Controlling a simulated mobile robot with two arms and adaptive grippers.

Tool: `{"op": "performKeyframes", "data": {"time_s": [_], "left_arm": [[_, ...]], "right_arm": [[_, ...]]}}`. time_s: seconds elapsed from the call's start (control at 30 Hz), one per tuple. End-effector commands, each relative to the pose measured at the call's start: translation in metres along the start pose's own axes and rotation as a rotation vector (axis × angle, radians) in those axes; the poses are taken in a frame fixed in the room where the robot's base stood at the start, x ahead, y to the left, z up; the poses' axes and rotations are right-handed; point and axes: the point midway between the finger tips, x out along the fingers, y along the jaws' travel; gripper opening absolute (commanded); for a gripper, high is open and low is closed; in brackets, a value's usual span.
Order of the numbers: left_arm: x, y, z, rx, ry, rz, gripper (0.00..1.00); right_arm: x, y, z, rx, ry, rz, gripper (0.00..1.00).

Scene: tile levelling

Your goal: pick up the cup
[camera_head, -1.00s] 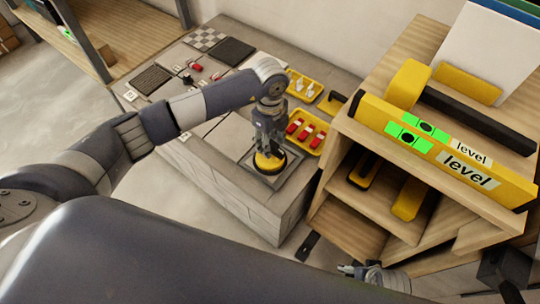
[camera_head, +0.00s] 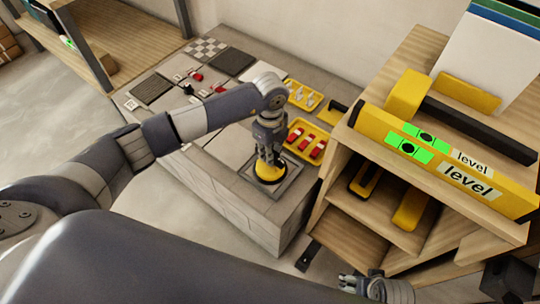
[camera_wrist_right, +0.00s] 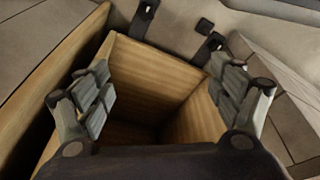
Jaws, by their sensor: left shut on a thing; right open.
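The cup (camera_head: 269,173) is a round yellow piece with a dark rim, on a grey square tile (camera_head: 288,186) at the near end of the work block. My left gripper (camera_head: 267,156) points down from above and is shut on the cup's upper part, which its fingers partly hide. I cannot tell any gap between cup and tile. My right gripper (camera_head: 352,282) is low at the bottom of the head view. In the right wrist view (camera_wrist_right: 162,90) it is open and empty, its fingers spread over an open wooden compartment (camera_wrist_right: 160,62).
A wooden shelf (camera_head: 335,222) with yellow levels (camera_head: 440,160) stands at the right. A yellow tray (camera_head: 299,151) with red pieces lies just beyond the cup. Tile samples (camera_head: 232,62) and small parts lie farther back on the block. Open floor shows at the left.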

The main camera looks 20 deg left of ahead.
Motion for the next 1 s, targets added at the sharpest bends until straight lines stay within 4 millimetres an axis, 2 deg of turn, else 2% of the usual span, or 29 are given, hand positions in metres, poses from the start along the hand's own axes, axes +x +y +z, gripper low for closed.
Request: {"op": "performKeyframes", "data": {"time_s": [0.13, 0.27, 0.8, 1.0], "left_arm": [[-0.014, -0.001, 0.000, -0.001, 0.000, -0.004, 0.00], [-0.036, -0.002, 0.001, 0.000, -0.001, -0.008, 0.00], [-0.045, 0.110, -0.046, 0.003, 0.000, 0.000, 0.00], [-0.048, 0.136, -0.057, 0.000, 0.000, -0.001, 0.00]], "right_arm": [[0.003, 0.000, 0.001, 0.000, 0.002, 0.000, 0.86], [0.019, 0.000, 0.011, -0.001, -0.014, -0.001, 0.86], [0.054, -0.003, 0.039, -0.006, -0.038, -0.004, 0.86], [0.059, -0.003, 0.044, -0.007, -0.041, -0.005, 0.86]]}}
